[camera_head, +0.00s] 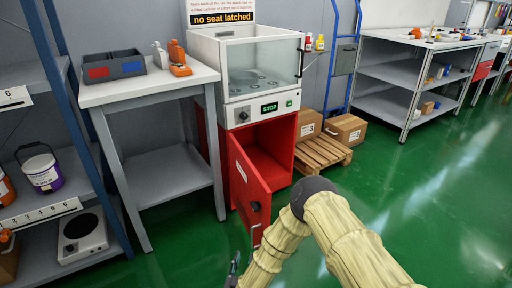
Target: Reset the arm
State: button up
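My arm, in a pale yellow padded sleeve, rises from the bottom right of the head view, bends at a dark round joint and runs down to the left. My gripper (234,268) shows only as a small dark part at the bottom edge, in front of the open red cabinet door (250,190). Most of it is hidden or cut off by the frame, so I cannot tell whether it is open or holds anything.
A machine (262,75) with a clear front window and a green STOP display stands on the red cabinet (284,130). A grey table (150,88) is at its left. Blue-framed shelves (30,75) are far left. A wooden pallet (322,152) bears boxes. Green floor (440,180) is clear at right.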

jog(key=s+d+f+n+g+y, duration=0.1)
jog(key=s+d+f+g+y, duration=0.1)
jog(key=s+d+f+g, duration=0.35)
jog(key=s+d+f+n+g+y, duration=0.2)
jog(key=s+d+f+g, duration=0.15)
jog(key=s+d, duration=0.45)
jog(key=s+d+r+m+g+h, duration=0.1)
jog(key=s+d+r+g, duration=0.1)
jog(key=s+d+g, duration=0.55)
jog(key=s+d+r+m+g, duration=0.1)
jog(key=s+d+r+g, duration=0.1)
jog(key=s+d, duration=1)
jog(key=s+a+r+p, duration=0.1)
jog(key=r+p, duration=1.4)
jog(key=s+a+r+p, duration=0.1)
jog(key=a+r+p, duration=0.1)
jog(key=r+p, duration=1.4)
jog(key=shift+s+a+r+t, duration=0.25)
jog(key=shift+s+r+t, duration=0.05)
jog(key=shift+s+t, duration=0.1)
